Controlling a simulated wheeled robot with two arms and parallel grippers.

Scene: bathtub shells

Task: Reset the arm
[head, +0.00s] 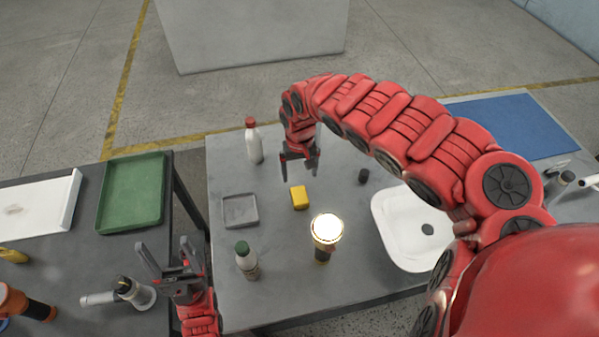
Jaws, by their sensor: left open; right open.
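My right arm (410,135) is red and arches from the lower right over the middle table. My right gripper (299,170) hangs at its end, open and empty, just above and behind a yellow block (299,197). My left gripper (163,264) is at the lower left, near the gap between the left table and the middle table. It is open with nothing between its fingers, and its arm shows only in part at the bottom edge.
The middle table (290,280) holds a red-capped bottle (253,142), a grey tray (240,211), a green-capped bottle (246,260), a lit flashlight (326,235) and a white basin (400,225). A green tray (133,190) lies on the left table. A blue mat (510,125) lies at right.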

